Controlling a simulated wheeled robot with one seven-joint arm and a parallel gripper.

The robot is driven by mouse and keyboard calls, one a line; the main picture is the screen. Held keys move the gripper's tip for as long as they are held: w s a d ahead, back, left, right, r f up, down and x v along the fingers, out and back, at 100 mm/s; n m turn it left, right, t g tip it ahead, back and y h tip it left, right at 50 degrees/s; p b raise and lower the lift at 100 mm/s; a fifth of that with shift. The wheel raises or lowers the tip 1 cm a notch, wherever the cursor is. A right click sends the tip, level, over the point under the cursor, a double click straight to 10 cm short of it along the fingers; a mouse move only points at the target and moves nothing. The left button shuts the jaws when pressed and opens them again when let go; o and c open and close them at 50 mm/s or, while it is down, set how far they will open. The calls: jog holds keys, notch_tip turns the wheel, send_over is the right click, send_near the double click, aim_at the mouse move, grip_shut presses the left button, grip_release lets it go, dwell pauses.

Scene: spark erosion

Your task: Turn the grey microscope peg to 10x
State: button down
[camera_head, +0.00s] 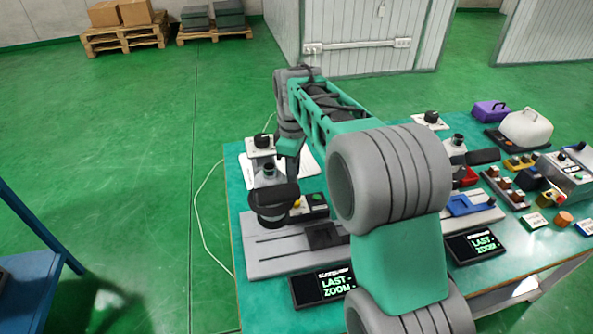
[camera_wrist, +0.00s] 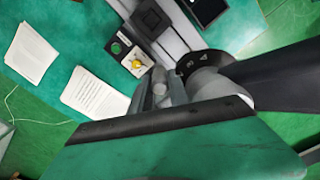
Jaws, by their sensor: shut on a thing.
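A microscope (camera_head: 273,198) with a black round head and a grey body stands at the left end of the table. My gripper (camera_wrist: 164,92) reaches it from behind and the right. In the wrist view its grey fingers are shut beside the microscope's dark ring (camera_wrist: 192,62), which bears small white marks. The grey peg is mostly hidden between the fingers. I cannot read which mark it stands at. The display (camera_head: 330,286) in front reads "LAST - ZOOM -", with no value.
A second microscope (camera_head: 455,146) stands partly behind my arm, with its own display (camera_head: 475,244). A small box with a yellow button (camera_wrist: 136,63) is near the fingers. White papers (camera_wrist: 95,94) lie beside it. The table's right side is crowded; green floor is free at left.

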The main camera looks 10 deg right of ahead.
jog(key=shift+w+a+n, duration=0.4)
jog(key=shift+w+n, duration=0.15)
jog(key=shift+n, duration=0.45)
jog(key=c, duration=1.5)
grip_release()
jog(key=shift+a, duration=0.1)
notch_tip(320, 180, up, 8)
jog(key=shift+f+b, duration=0.1)
jog(key=shift+b, duration=0.3)
jog(key=shift+c, duration=0.3)
